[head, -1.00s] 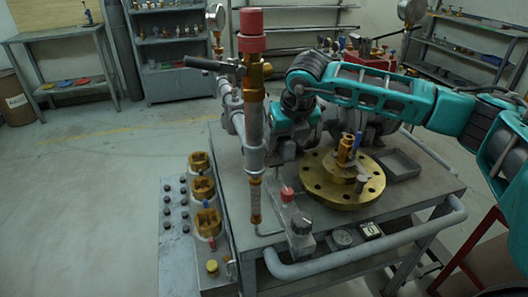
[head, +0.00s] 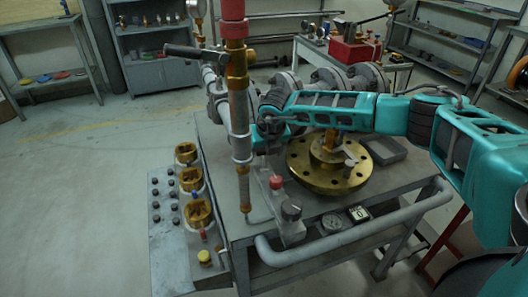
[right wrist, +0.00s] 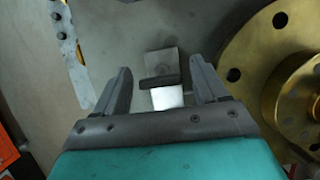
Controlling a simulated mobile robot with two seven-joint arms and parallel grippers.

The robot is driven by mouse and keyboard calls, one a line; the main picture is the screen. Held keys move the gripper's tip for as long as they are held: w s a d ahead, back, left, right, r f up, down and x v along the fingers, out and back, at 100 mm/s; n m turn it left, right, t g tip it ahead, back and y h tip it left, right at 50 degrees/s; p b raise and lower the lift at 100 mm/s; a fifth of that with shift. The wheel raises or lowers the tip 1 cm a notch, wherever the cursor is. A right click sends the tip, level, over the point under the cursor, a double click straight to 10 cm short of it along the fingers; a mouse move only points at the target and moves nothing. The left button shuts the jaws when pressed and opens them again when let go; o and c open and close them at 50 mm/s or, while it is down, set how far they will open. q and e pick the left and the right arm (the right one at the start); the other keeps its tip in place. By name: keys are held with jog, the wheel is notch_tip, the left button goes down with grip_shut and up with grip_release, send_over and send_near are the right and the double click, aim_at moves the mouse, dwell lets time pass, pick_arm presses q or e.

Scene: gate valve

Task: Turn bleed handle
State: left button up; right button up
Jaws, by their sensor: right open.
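In the right wrist view my right gripper (right wrist: 158,82) is open and empty. A dark bar-like handle (right wrist: 160,82) on a light grey plate lies between its fingers in that picture. I cannot tell its depth or whether that is the bleed handle. A black lever (head: 183,51) sticks out left from the upright pipe (head: 240,120). My left gripper is out of view.
A brass flange (head: 325,180) lies on the bench, and shows at right in the wrist view (right wrist: 250,55). Brass fittings (head: 198,212) stand on a panel left of the bench. A rail (head: 340,240) runs along the front.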

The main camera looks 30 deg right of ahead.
jog(key=shift+f, duration=0.1)
jog(key=shift+c, duration=0.3)
jog(key=c, duration=1)
